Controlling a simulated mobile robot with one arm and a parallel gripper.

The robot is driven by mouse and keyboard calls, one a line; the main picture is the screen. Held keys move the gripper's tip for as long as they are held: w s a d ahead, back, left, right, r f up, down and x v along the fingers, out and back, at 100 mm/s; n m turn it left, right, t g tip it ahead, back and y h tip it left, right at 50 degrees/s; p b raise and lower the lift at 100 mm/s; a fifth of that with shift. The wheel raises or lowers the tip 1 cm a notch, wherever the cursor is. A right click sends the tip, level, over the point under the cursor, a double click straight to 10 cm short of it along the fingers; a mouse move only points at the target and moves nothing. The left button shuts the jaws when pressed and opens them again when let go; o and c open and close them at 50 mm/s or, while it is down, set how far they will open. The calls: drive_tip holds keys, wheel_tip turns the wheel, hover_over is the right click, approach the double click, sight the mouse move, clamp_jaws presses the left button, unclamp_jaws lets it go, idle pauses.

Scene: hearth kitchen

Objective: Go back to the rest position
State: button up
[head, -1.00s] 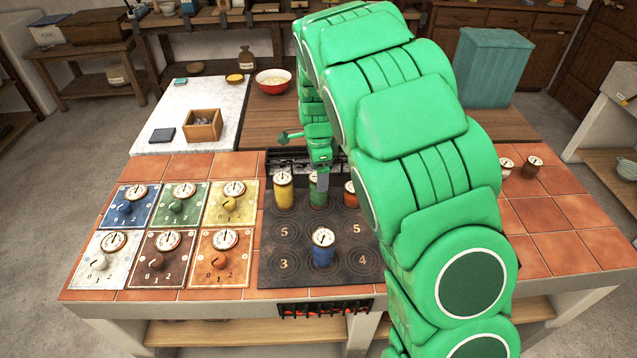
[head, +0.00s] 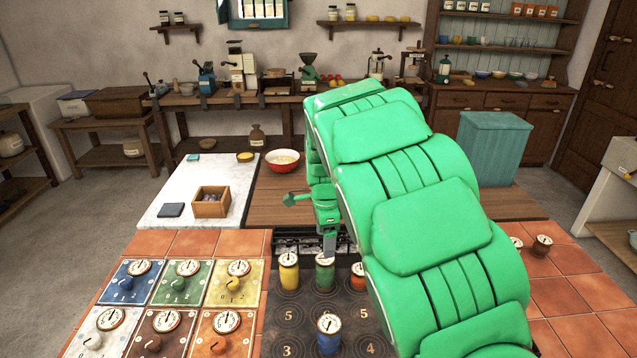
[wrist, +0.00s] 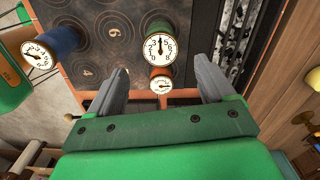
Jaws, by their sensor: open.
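My gripper (head: 329,246) hangs over the back of the dark stove plate (head: 300,311), just above the green canister (head: 325,274). In the wrist view its two grey fingers (wrist: 163,80) are spread with nothing held between them. Dial-topped canisters stand on the plate: a yellow one (head: 289,276) left of the green one, an orange one (head: 358,279) at right, partly behind my arm, and a blue one (head: 328,340) nearer the front. In the wrist view, white dials show ahead of the fingers, apart from them.
Coloured dial panels (head: 180,284) lie left of the stove plate. A wooden box (head: 211,202) sits on the white marble slab (head: 166,204), and a red bowl (head: 283,161) stands behind. A teal bin (head: 490,150) is at the right. Open floor lies behind the counter.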

drive_tip(key=s+d+r+n, duration=0.65)
drive_tip(key=s+r, duration=0.35)
drive_tip(key=s, duration=0.2)
drive_tip(key=s+d+n, duration=0.1)
drive_tip(key=s+n, duration=0.2)
drive_tip(key=s, duration=0.7)
drive_tip(key=s+d+n+g, duration=0.1)
drive_tip(key=s+d+n, duration=0.1)
drive_tip(key=s, duration=0.8)
drive_tip(key=s+d+n, duration=0.1)
drive_tip(key=s+n, duration=0.3)
drive_tip(key=s, duration=0.7)
drive_tip(key=shift+d+n+g, duration=0.3)
drive_tip(key=shift+n+g, duration=0.05)
drive_tip(key=shift+g, duration=0.05)
drive_tip(key=shift+f, duration=0.1)
